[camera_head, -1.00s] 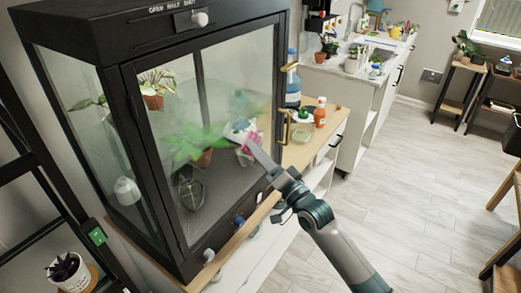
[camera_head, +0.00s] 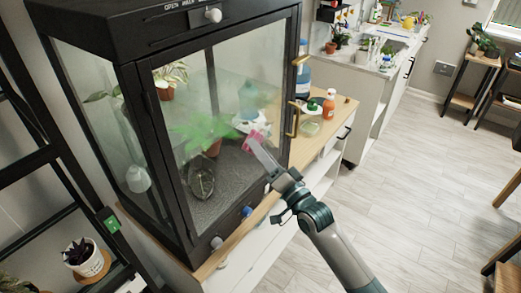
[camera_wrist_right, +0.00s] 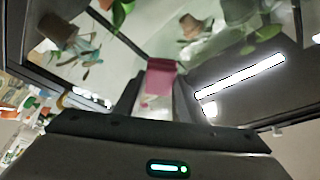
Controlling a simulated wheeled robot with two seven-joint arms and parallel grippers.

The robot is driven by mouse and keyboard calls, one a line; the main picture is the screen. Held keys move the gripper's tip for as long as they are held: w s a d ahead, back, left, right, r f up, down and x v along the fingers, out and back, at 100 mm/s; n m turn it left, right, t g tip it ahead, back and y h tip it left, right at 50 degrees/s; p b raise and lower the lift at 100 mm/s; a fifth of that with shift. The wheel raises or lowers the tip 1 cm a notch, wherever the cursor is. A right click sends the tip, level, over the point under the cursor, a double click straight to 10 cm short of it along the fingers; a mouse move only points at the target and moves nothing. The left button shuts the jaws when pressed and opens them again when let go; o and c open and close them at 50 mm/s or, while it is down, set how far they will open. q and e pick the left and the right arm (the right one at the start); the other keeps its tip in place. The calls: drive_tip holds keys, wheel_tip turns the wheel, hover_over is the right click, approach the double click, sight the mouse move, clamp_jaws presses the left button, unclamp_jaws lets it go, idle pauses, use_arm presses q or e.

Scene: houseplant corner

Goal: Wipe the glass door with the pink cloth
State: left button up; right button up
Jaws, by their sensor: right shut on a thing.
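The glass door (camera_head: 228,85) is the black-framed front of a plant cabinet and looks shut. Its glass is hazy in places, and the plants behind show blurred in part. My right gripper (camera_head: 259,152) is shut on the pink cloth (camera_head: 253,141), at the right half of the door around mid-height. The cloth lies against the glass or very close to it; I cannot tell contact for sure. In the right wrist view the pink cloth (camera_wrist_right: 160,78) sticks out between the fingers, with the glass beyond. My left gripper is not in view.
Brass handles (camera_head: 294,118) sit on the door's right edge. Beside the cabinet, an orange bottle (camera_head: 329,104) and a blue bottle (camera_head: 304,78) stand on the wooden top. A potted plant (camera_head: 84,259) is at lower left.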

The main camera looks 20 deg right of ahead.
sight(263, 138)
drive_tip(key=shift+r+p, duration=0.5)
drive_tip(key=shift+r, duration=0.25)
drive_tip(key=shift+d+f, duration=0.1)
drive_tip(key=shift+d, duration=0.05)
drive_tip(key=shift+w+d+b, duration=0.5)
drive_tip(key=shift+w+d, duration=0.45)
drive_tip(key=shift+d, duration=0.1)
drive_tip(key=shift+w+d, duration=0.3)
drive_tip(key=shift+d, duration=0.15)
drive_tip(key=shift+w, duration=0.1)
drive_tip(key=shift+w+d+b, duration=0.65)
drive_tip(key=shift+d+b, duration=0.05)
drive_tip(key=shift+d, duration=0.25)
drive_tip(key=shift+w+d, duration=0.5)
drive_tip(key=shift+d, duration=0.1)
